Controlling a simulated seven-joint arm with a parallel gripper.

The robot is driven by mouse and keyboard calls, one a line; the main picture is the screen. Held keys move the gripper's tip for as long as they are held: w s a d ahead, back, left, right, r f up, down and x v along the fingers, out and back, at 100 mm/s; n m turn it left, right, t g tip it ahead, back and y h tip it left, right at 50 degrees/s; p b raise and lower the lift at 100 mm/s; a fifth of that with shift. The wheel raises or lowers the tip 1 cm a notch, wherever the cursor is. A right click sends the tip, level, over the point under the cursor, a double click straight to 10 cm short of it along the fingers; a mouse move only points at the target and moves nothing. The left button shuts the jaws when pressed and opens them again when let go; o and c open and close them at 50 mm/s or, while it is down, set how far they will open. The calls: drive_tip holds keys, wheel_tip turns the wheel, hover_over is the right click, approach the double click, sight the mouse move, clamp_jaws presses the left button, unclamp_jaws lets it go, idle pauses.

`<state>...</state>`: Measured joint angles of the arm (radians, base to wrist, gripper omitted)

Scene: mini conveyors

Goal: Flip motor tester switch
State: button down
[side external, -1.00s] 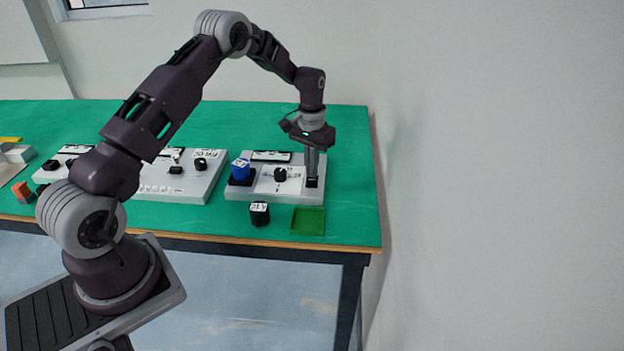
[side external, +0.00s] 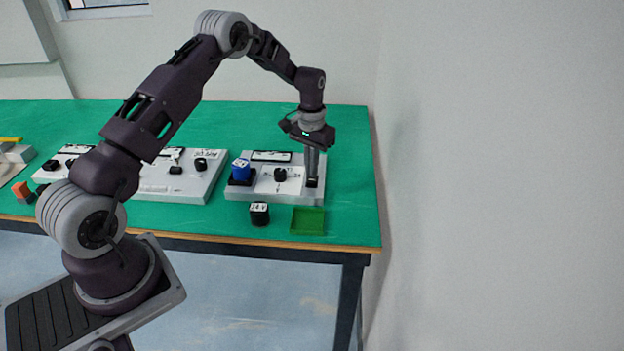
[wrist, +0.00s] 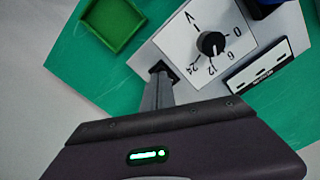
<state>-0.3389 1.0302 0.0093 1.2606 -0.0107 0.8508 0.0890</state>
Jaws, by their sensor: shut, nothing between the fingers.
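The motor tester (side external: 250,193) is a light grey panel near the table's right end. It carries a black knob (side external: 280,174) on a white dial plate, which also shows in the wrist view (wrist: 212,43) with voltage marks around it. A blue motor (side external: 241,169) sits in a black holder on the panel's left. A small black switch base (side external: 312,182) is at the panel's right side. My gripper (side external: 312,176) is shut and empty, pointing down with its fingertips at this switch. In the wrist view the fingertips (wrist: 160,72) hide most of the switch, so its lever position cannot be told.
A black labelled block (side external: 259,214) and a green square tray (side external: 307,221) stand in front of the tester. Another grey panel (side external: 190,190) with knobs lies to the left. The green table (side external: 350,150) is clear right of the tester, with a wall beyond.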

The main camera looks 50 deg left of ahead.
sight(312, 180)
drive_tip(key=shift+f, duration=1)
idle(0.5)
drive_tip(key=shift+r, duration=3.5)
